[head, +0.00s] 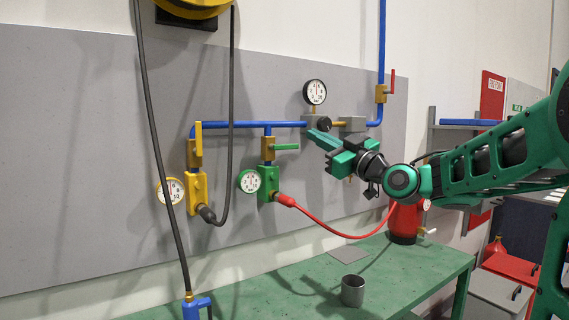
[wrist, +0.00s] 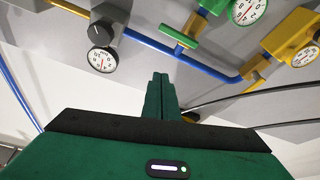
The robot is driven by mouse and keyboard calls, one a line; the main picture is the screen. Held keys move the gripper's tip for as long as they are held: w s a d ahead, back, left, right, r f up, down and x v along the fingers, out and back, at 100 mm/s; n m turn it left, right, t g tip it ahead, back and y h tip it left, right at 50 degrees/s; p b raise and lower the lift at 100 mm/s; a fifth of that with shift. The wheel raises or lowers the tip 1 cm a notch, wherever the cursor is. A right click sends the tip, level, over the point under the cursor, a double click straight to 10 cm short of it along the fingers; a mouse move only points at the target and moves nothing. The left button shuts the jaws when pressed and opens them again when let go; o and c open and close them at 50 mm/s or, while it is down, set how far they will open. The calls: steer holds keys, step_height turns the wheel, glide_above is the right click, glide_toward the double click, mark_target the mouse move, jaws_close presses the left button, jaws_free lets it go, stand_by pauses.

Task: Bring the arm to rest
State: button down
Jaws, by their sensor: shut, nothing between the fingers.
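My gripper (head: 322,139) is in front of the grey wall panel, just below and right of the dark regulator knob (head: 324,124), pointing toward the blue pipe. In the wrist view its two green fingers (wrist: 161,95) are together with nothing between them. In that view the knob (wrist: 101,33) and its white gauge (wrist: 103,60) are up and left of the fingertips. I see no contact with the panel fittings, though the exact gap is hard to judge. My arm reaches in from the right, over the bench.
The panel carries a yellow valve block (head: 197,190) and a green one (head: 267,183), with a red hose (head: 335,232) off the green. A red container (head: 404,222) and a grey cup (head: 353,290) stand on the green bench (head: 265,295). A black hose (head: 158,150) hangs at left.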

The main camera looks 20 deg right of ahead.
steer(key=shift+f, duration=0.1)
steer(key=s+d+f+m+g+h, duration=0.2)
steer(key=s+f+g, duration=0.1)
steer(key=f, duration=0.6)
steer(key=s+d+f+m+g+h, duration=0.2)
steer(key=s+f+g, duration=0.2)
steer(key=f, duration=0.4)
steer(key=s+d+f+m+g+h, duration=0.2)
steer(key=s+d+f+g, duration=0.1)
steer(key=f, duration=0.6)
steer(key=s+d+f+m+g, duration=0.1)
steer(key=s+f+m+g, duration=0.1)
steer(key=s, duration=0.8)
steer(key=s+d+f+m+g+h, duration=0.1)
steer(key=s+f+m+g, duration=0.2)
steer(key=s+f+g, duration=0.2)
steer(key=s+d+f+m+g, duration=0.1)
steer(key=s+f+m+g, duration=0.2)
steer(key=s, duration=1.1)
step_height(320, 180, down, 3)
steer(key=shift+s+d+f+h, duration=0.2)
steer(key=shift+s+d+h, duration=0.1)
steer(key=shift+w+f, duration=0.25)
steer(key=shift+w, duration=0.4)
